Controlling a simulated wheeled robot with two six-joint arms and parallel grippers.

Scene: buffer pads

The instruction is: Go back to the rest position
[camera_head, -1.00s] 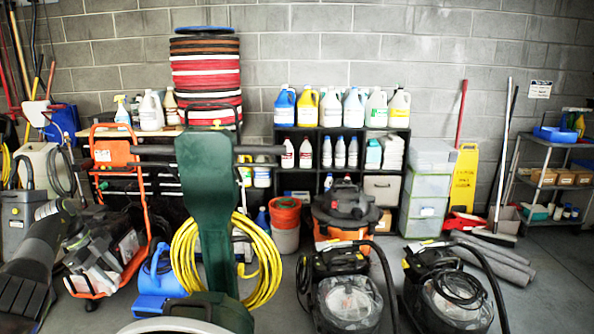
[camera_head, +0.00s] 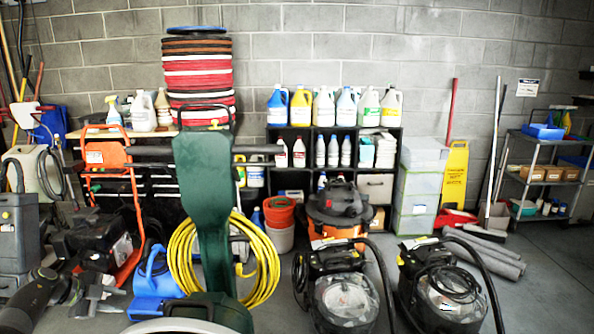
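My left gripper (camera_head: 98,291) is low at the left, with its dark arm coming in from the bottom left corner. It is grey and small against the orange-framed machine, and I cannot make out whether its fingers are apart. Nothing is clearly seen in it. My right gripper is not in view. A tall stack of round buffer pads (camera_head: 200,83), red, white and brown with a blue one on top, stands at the back left, far from my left gripper. Its lower part is partly hidden by a dark green upright.
A black shelf (camera_head: 313,137) with bottles stands against the block wall. Two black vacuums (camera_head: 345,300) (camera_head: 440,300) stand on the floor in front. A yellow hose coil (camera_head: 268,275) hangs by the green upright (camera_head: 203,190). Grey floor (camera_head: 550,295) is free at the right.

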